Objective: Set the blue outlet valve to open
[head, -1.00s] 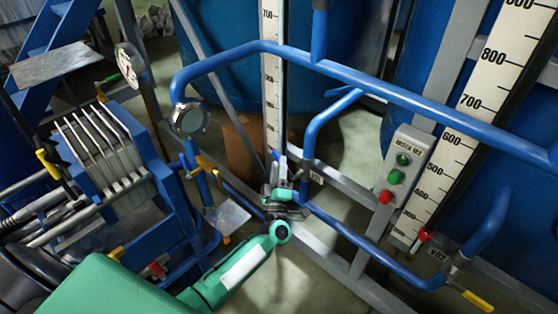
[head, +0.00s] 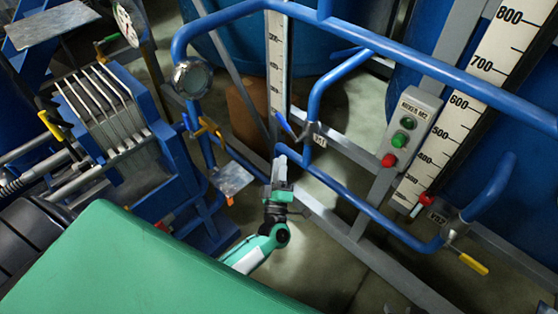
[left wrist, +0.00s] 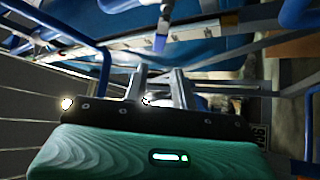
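The blue outlet valve's handle (head: 285,124) is a short blue lever, tilted, beside the label plate V01 (head: 319,137) on the blue pipe. It also shows in the left wrist view as a blue tip (left wrist: 160,42) just beyond the fingers. My left gripper (head: 280,166) is below the handle in the head view, apart from it. In the left wrist view its two fingers (left wrist: 160,82) stand apart with nothing between them. My right gripper is in neither view.
Blue pipes (head: 347,190) run around the valve, with a grey frame behind. A yellow-handled valve (head: 474,264) is at lower right. A button box (head: 408,127) and a level scale (head: 455,125) stand right. A gauge (head: 190,79) and a filter press (head: 103,108) are left.

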